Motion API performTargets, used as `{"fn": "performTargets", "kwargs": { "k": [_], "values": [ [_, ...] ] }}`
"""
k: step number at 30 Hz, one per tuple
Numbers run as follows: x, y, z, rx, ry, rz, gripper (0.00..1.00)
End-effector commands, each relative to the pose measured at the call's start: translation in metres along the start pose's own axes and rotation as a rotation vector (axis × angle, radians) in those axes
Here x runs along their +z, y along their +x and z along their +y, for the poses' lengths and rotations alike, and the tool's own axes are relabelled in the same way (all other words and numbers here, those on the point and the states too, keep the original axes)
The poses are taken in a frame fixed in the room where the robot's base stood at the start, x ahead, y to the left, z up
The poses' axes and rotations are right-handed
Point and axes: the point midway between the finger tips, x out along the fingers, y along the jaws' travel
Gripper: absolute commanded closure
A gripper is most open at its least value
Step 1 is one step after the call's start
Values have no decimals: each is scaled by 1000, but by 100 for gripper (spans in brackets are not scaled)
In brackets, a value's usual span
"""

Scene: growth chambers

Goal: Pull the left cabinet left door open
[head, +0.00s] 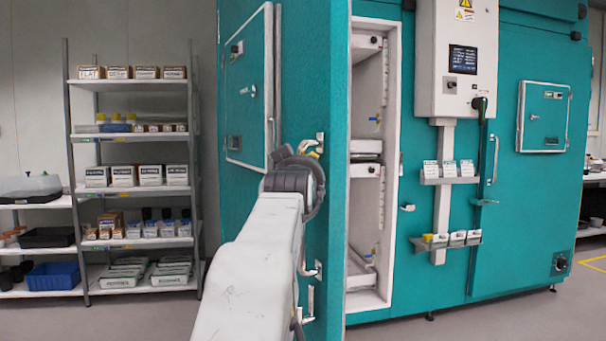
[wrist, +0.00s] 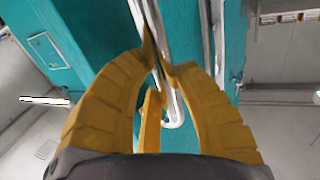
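The left cabinet is a large teal unit. Its left door (head: 334,220) stands open, swung out toward me, and the white-framed interior (head: 370,160) with shelves shows to its right. A metal bar handle (head: 311,300) runs down the door's face; it also shows in the wrist view (wrist: 176,112). My gripper (head: 313,150) is at the upper part of the handle, mostly hidden behind my arm in the head view. In the wrist view its yellow fingers (wrist: 157,60) come together around the bar, with the tips close on either side.
A shelf rack (head: 135,190) with boxes and bottles stands at the left. A control box (head: 457,60) and small racks (head: 449,172) are mounted right of the opening. Some floor (head: 150,318) is clear at the front left.

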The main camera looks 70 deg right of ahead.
Motion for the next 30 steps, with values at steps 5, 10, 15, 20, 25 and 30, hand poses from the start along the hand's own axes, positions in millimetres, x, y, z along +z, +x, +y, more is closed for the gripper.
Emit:
{"fn": "performTargets", "kwargs": {
  "k": [5, 10, 15, 20, 25, 30],
  "values": [
    [3, -1, 3, 5, -1, -10, 60],
    [2, 0, 2, 3, 0, -7, 45],
    [2, 0, 1, 2, 0, -6, 45],
    [1, -3, 1, 1, 0, -5, 45],
    [0, -19, 1, 1, 0, -4, 45],
    [0, -46, 1, 2, 0, -3, 45]
  ]
}}
